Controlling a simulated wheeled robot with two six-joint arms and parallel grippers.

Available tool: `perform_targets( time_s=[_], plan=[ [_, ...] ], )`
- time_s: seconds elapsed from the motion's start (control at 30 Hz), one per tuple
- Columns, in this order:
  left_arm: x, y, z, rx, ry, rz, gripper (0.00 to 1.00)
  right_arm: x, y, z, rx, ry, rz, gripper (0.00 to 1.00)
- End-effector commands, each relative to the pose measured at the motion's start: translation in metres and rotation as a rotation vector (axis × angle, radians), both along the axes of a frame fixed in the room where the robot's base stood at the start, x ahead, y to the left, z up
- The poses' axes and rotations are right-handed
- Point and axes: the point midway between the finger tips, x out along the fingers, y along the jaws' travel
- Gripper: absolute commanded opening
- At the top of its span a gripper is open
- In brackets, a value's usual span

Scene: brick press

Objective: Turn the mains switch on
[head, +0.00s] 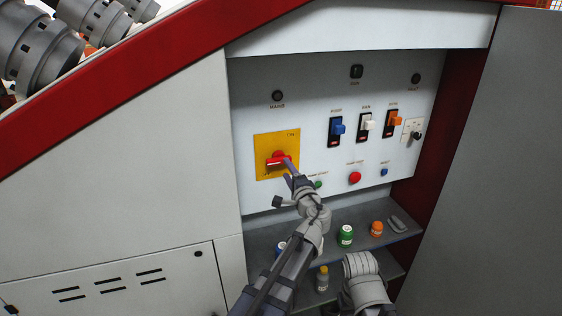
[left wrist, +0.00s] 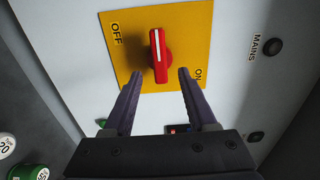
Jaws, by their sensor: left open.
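The mains switch is a red rotary knob (head: 276,160) on a yellow plate (head: 262,142) at the left of the control panel. In the left wrist view the knob (left wrist: 160,52) has a white line on its handle, upright in that picture. OFF is printed on the plate (left wrist: 185,20) at its upper left and ON at its lower right. My left gripper (head: 289,169) is in front of the knob. In the left wrist view its open fingers (left wrist: 160,75) lie to either side of the knob's lower end, with no contact visible. My right gripper is not in view.
The panel also holds a MAINS lamp (head: 278,95), blue (head: 337,129), white (head: 368,125) and orange (head: 395,121) switches, and a red button (head: 355,178). A shelf below carries a green can (head: 345,236) and an orange can (head: 376,229). A grey door (head: 490,190) stands right.

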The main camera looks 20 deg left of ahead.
Motion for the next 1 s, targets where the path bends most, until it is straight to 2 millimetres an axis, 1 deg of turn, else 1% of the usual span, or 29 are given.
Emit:
perform_targets(
  time_s=[0.43, 0.53, 0.77, 0.87, 1.0],
  plan=[
    [0.053, 0.035, 0.000, -0.001, 0.000, 0.003, 0.57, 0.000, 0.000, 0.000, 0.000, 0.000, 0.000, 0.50],
    [0.058, 0.039, 0.000, -0.001, 0.000, 0.001, 0.57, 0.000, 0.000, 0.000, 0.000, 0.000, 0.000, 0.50],
    [0.058, 0.040, 0.000, -0.001, 0.000, 0.001, 0.57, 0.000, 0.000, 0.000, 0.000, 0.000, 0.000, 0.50],
    [0.058, 0.040, 0.000, -0.001, 0.000, 0.001, 0.48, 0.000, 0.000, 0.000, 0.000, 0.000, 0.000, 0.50],
    [0.058, 0.040, 0.000, -0.001, 0.000, 0.001, 0.33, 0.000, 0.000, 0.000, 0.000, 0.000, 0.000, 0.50]
  ],
)
